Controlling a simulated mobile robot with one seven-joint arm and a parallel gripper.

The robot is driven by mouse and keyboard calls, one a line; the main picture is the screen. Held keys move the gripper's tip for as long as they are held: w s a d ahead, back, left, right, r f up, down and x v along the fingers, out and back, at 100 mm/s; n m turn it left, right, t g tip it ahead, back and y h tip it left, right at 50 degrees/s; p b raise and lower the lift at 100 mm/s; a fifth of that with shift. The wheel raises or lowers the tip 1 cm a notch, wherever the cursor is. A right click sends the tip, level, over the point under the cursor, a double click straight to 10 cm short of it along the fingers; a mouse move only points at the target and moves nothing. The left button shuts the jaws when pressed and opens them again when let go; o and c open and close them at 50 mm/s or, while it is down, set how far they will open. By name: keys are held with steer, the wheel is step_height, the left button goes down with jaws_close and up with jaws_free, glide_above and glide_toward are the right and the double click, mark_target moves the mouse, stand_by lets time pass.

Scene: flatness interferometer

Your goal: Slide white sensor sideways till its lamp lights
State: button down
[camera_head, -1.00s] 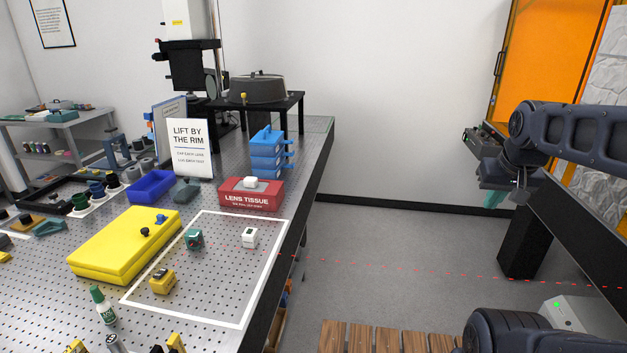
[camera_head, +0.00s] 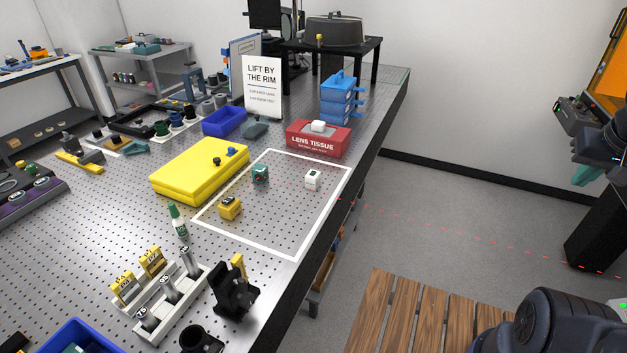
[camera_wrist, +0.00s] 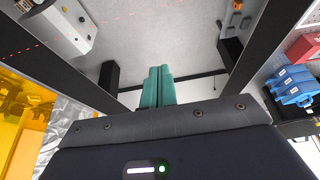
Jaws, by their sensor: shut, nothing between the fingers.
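The white sensor (camera_head: 312,179) is a small white block with a dark mark on its top. It stands on the perforated table inside a white outlined area (camera_head: 279,250), near its right edge. Its lamp is too small to tell as lit or unlit. A dashed red beam (camera_head: 450,231) crosses the floor towards the table; where it meets the blocks is unclear. My gripper (camera_head: 585,175) is at the far right, beyond the table edge and well away from the sensor. Its teal fingers (camera_wrist: 157,88) are together and empty in the wrist view.
A teal block (camera_head: 260,174) and a yellow block (camera_head: 230,208) share the outlined area. A red lens tissue box (camera_head: 318,142) stands behind the sensor, and a yellow case (camera_head: 200,171) to the left. The front of the outlined area is clear.

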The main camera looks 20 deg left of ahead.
stand_by(0.4)
